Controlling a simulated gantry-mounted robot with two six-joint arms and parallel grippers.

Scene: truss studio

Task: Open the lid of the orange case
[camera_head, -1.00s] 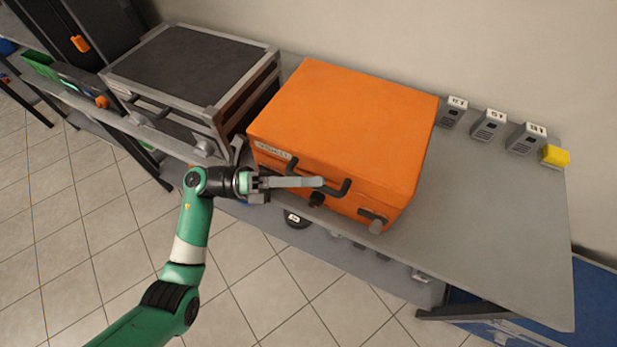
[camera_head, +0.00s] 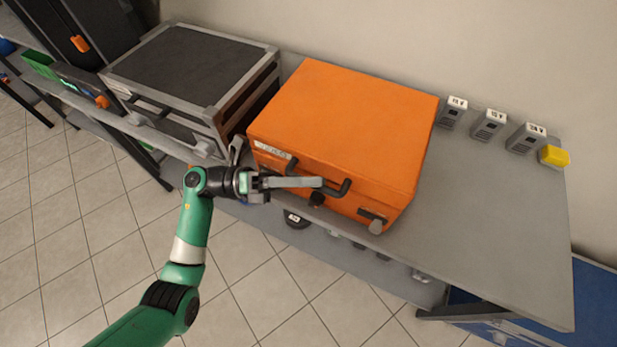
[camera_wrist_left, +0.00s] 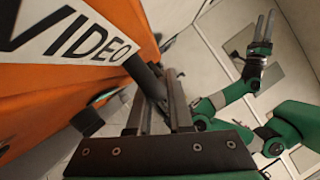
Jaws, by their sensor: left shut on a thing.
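The orange case (camera_head: 345,125) stands on the grey bench with its lid down. The case's left front is partly hidden by my gripper. My right gripper (camera_wrist_left: 264,32) shows only in the left wrist view, fingers apart and empty.
A grey-framed case with a dark top (camera_head: 190,65) stands close to the left. Several small grey labelled blocks (camera_head: 488,124) and a yellow block (camera_head: 554,155) line the back right. The grey bench (camera_head: 480,220) is clear right of the orange case.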

